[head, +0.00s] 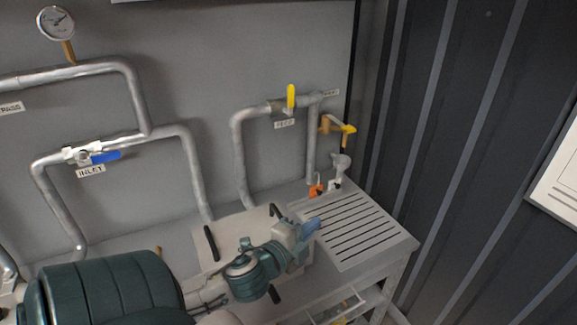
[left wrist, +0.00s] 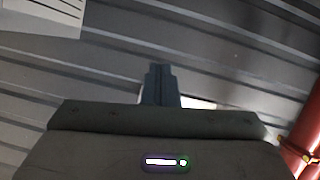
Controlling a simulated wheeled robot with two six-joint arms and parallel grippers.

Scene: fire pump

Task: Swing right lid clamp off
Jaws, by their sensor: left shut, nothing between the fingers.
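A pale square lid plate (head: 207,262) lies on the grey bench top, partly covered by my left arm. A black bar (head: 211,243) stands on its left part. A dark piece (head: 277,211) shows at its back right and another dark piece (head: 273,294) at its front; I cannot tell which is the right lid clamp. My left gripper (head: 312,227) reaches over the plate's right side, its blue fingers shut and empty. The fingers also show shut in the left wrist view (left wrist: 160,85), with no clamp between them. My right gripper is not in view.
A slotted drain grate (head: 350,230) lies right of the plate. Behind it are an orange part (head: 316,190), a grey funnel (head: 341,162) and a yellow-handled tap (head: 348,128). Pipes run up the back wall. A dark ribbed wall (head: 460,150) bounds the right. An open drawer (head: 340,307) is below.

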